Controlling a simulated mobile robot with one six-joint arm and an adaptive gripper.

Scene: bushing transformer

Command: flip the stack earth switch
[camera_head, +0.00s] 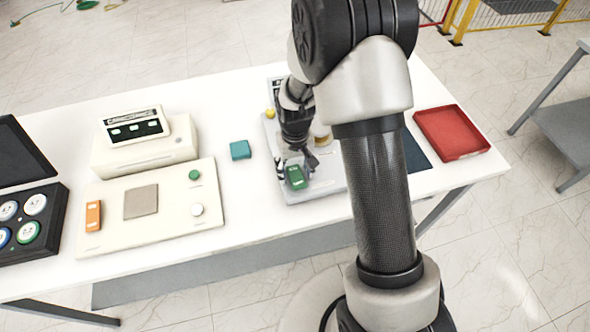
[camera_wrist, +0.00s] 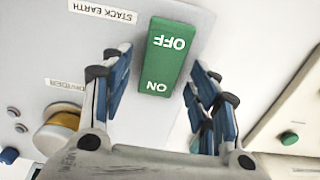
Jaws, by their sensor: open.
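The stack earth switch (camera_wrist: 167,62) is a green rocker marked OFF and ON, on a light grey panel beside an upside-down STACK EARTH label (camera_wrist: 102,11). In the wrist view OFF is at the far end and ON is nearer my gripper. I cannot tell which end is pressed in. In the head view the green switch (camera_head: 297,178) is at the panel's front edge. My gripper (camera_wrist: 160,62) is open, its blue-padded fingers on either side of the switch. I see no clear contact.
A yellow-brown knob (camera_wrist: 57,132) by a DIVIDER label is on the same panel. A teal block (camera_head: 240,150) and a cream unit (camera_head: 150,232) with an orange switch lie to the left. A red tray (camera_head: 452,133) is on the right. My arm hides part of the table.

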